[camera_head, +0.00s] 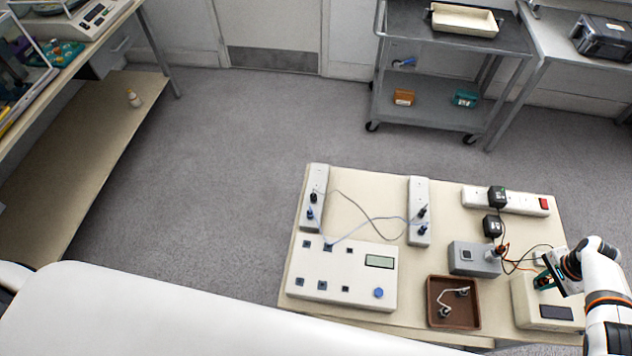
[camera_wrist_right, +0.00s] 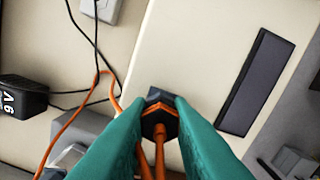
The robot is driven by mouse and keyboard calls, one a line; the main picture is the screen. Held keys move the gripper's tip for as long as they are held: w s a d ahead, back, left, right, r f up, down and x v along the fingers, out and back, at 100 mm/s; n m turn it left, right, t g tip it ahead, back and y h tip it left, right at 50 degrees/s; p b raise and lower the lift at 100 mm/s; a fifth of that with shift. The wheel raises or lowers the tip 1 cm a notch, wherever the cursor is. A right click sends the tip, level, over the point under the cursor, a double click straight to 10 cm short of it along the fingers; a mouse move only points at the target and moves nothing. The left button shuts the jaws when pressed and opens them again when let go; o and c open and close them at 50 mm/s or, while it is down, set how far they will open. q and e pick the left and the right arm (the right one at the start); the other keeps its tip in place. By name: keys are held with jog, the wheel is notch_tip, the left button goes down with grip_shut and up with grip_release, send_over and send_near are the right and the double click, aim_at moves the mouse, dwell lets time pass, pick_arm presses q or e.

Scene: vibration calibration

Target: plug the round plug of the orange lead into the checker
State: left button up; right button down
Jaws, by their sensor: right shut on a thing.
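My right gripper (camera_head: 545,280) has teal fingers and is over the cream box with a dark window (camera_head: 523,301), which looks like the checker. In the right wrist view the fingers (camera_wrist_right: 158,108) are shut on a black plug (camera_wrist_right: 157,95) with orange cable running from it between the fingers. The plug's front end is over the checker's pale top (camera_wrist_right: 185,50), to the left of the dark window (camera_wrist_right: 255,80). I cannot tell whether they touch, and no socket shows there. The orange lead (camera_head: 516,264) loops beside a grey box (camera_head: 470,262). My left gripper is not in view.
A brown tray (camera_head: 433,318) with a pale bent piece stands left of the checker. A panel with a small display (camera_head: 325,290), two upright power strips and a strip with black adapters (camera_head: 497,197) share the table. Black cables run close to the gripper.

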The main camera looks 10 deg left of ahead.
jog(key=shift+m+p, duration=0.35)
jog(key=shift+m, duration=1.65)
jog(key=c, duration=1.2)
grip_release()
jog(key=shift+r, duration=0.1)
